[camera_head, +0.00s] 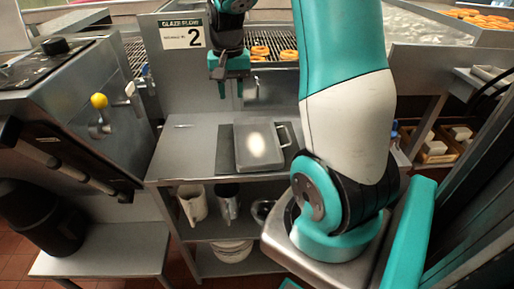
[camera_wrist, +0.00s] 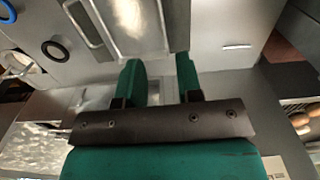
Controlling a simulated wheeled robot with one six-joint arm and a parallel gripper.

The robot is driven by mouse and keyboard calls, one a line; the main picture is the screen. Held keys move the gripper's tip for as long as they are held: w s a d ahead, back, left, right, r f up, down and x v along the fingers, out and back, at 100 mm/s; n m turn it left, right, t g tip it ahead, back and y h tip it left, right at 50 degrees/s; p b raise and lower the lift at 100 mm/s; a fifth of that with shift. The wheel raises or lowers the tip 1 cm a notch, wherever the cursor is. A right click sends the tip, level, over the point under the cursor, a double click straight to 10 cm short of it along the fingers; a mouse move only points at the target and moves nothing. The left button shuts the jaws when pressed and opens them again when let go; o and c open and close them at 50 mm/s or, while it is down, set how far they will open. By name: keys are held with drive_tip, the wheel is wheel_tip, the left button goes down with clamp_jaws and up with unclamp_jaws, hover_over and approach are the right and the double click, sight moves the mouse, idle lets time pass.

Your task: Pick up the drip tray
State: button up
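The drip tray (camera_head: 258,150) is a flat grey metal pan with a bright glare spot and a bar handle (camera_head: 284,136) on its right side. It lies on a dark mat (camera_head: 224,155) on the steel counter. My gripper (camera_head: 231,91) hangs above and behind the tray, pointing down, apart from it. In the wrist view my gripper (camera_wrist: 159,66) has two teal fingers spread with nothing between them. The tray (camera_wrist: 135,30) shows beyond the fingertips there, with its handle (camera_wrist: 87,25) to the left.
A sign reading 2 (camera_head: 182,33) stands on the panel behind the counter (camera_head: 190,150). Wire racks with doughnuts (camera_head: 260,51) are behind. A lower shelf holds pitchers (camera_head: 193,204) and bowls (camera_head: 231,250). Counter left of the mat is mostly clear.

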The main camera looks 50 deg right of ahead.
sight(258, 148)
wheel_tip(258, 148, down, 11)
drive_tip(key=shift+a, duration=0.1)
drive_tip(key=shift+d+f, duration=0.2)
drive_tip(key=shift+f, duration=2.5)
clamp_jaws()
